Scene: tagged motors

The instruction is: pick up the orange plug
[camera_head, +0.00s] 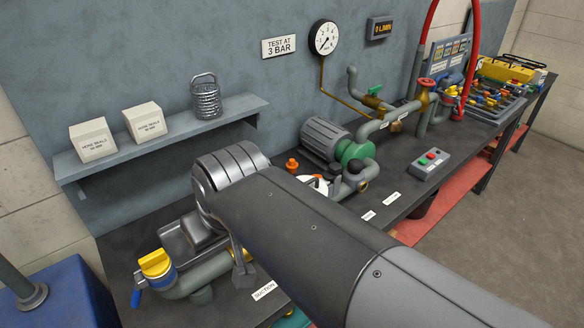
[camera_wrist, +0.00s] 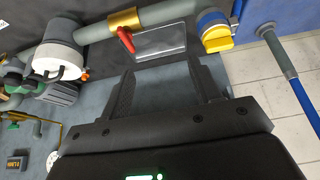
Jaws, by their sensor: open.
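An orange plug (camera_head: 292,165) stands on the dark bench in the head view, just left of the grey and green motor. In the head view my arm hides most of the gripper.
A pipe with a yellow cap (camera_head: 154,263) and a red-handled valve (camera_wrist: 126,39) lie near my gripper. The motor (camera_head: 325,138) and pipework stand right of the plug. A shelf (camera_head: 170,145) holds two boxes and a spring. A button box (camera_head: 430,164) sits farther right.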

